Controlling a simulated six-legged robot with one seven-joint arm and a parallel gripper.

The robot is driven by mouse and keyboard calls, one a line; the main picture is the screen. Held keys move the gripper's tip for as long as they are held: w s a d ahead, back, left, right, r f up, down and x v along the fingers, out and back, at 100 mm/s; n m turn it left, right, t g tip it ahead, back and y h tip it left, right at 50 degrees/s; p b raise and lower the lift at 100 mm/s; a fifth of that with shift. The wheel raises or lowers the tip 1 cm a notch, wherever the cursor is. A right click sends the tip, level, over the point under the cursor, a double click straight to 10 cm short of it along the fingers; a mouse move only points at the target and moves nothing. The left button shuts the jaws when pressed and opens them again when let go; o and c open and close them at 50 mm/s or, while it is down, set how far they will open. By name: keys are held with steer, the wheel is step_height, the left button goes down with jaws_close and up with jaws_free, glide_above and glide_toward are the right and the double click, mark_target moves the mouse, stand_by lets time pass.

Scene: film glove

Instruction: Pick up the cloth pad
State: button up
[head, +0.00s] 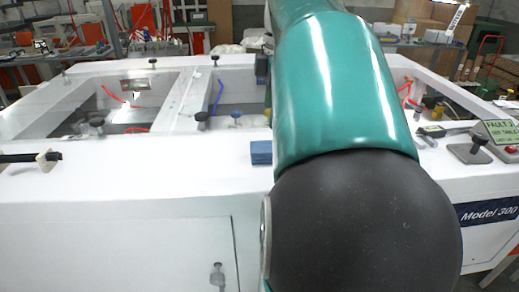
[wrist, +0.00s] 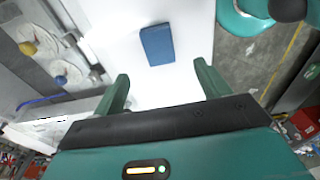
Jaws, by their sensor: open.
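The cloth pad (head: 261,152) is a small blue block lying on the white machine top, partly hidden behind my arm in the head view. In the wrist view the blue cloth pad (wrist: 157,45) lies flat on the white surface, beyond my fingertips and roughly between their lines. My gripper (wrist: 161,82) has two green fingers spread wide apart, with nothing between them. The fingers are apart from the pad. In the head view my arm hides the gripper.
The white machine top (head: 130,187) has open bays behind the pad, with black knobs (head: 202,117) along their edges. A control box with a fault sign (head: 498,131) stands at the right. The white surface around the pad is clear.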

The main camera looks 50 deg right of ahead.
step_height(320, 180, down, 3)
steer(key=shift+a+f, duration=0.1)
steer(key=shift+a, duration=0.05)
steer(key=shift+w+a+f, duration=0.1)
steer(key=shift+w+f, duration=0.15)
steer(key=shift+f, duration=1.3)
steer(key=shift+w+a+f, duration=0.1)
steer(key=shift+w+f, duration=0.1)
steer(key=shift+f, duration=1.3)
steer(key=c, duration=1)
steer(key=shift+c, duration=0.2)
steer(key=shift+r, duration=0.1)
steer(key=shift+r, duration=0.45)
step_height(320, 180, up, 2)
steer(key=shift+d+r, duration=0.1)
steer(key=shift+r, duration=0.1)
steer(key=s+d+r, duration=0.1)
steer(key=d+r, duration=0.8)
steer(key=d, duration=0.4)
steer(key=shift+s+d+r, duration=0.3)
steer(key=shift+s+d, duration=0.1)
